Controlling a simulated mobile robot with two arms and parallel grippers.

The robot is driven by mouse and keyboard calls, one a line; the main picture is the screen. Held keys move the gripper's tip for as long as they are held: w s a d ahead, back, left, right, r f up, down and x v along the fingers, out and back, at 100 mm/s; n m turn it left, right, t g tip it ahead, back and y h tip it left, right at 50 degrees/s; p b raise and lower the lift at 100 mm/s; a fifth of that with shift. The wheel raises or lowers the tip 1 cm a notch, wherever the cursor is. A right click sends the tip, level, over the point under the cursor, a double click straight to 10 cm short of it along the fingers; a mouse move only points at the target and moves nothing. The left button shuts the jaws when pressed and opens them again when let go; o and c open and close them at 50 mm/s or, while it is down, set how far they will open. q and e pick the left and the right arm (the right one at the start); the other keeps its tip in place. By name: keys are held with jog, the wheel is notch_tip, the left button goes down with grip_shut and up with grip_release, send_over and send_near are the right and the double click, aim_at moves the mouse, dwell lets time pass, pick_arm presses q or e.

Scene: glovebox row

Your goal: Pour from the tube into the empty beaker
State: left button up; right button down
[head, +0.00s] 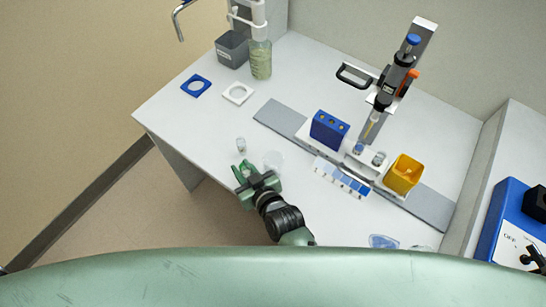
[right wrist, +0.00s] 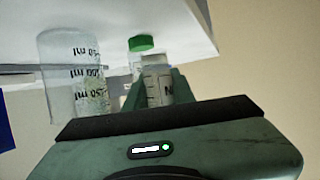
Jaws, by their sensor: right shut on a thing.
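My right gripper (head: 243,170) is at the front left part of the bench. In the right wrist view its fingers (right wrist: 157,94) are shut on a clear tube (right wrist: 157,76) with dark markings. I cannot make out its contents. My left gripper is out of view.
A green cap (right wrist: 141,43) shows behind the held tube. A blue tube block (head: 329,130), a yellow container (head: 403,174) and a pipette (head: 395,80) are to the right. Bare bench (head: 190,125) lies left.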

jog(key=shift+w+d, duration=0.1)
jog(key=shift+w, duration=0.15)
jog(key=shift+d+r+m+g+y+b, duration=0.1)
jog(key=shift+d+m+g+y+b, duration=0.2)
jog(key=shift+d+m+y+b, duration=0.4)
notch_tip(320, 180, up, 6)
jog(key=w+d+m+g+y+b, duration=0.1)
jog(key=d+m+y+b, duration=0.1)
jog(key=m, duration=0.2)
jog(key=shift+w+r, duration=0.2)
jog(key=shift+w, duration=0.2)
jog(key=shift+r+m+b, duration=0.1)
jog(key=shift+m+b, duration=0.3)
jog(key=shift+f+m+y+b, duration=0.45)
jog(key=shift+m+y+b, duration=0.15)
jog(key=shift+b, duration=0.55)
dwell(1.7)
jog(key=shift+s+a+r+m+y+b, duration=0.15)
jog(key=shift+r+m+y+b, duration=0.2)
jog(key=shift+m, duration=0.45)
dwell(1.9)
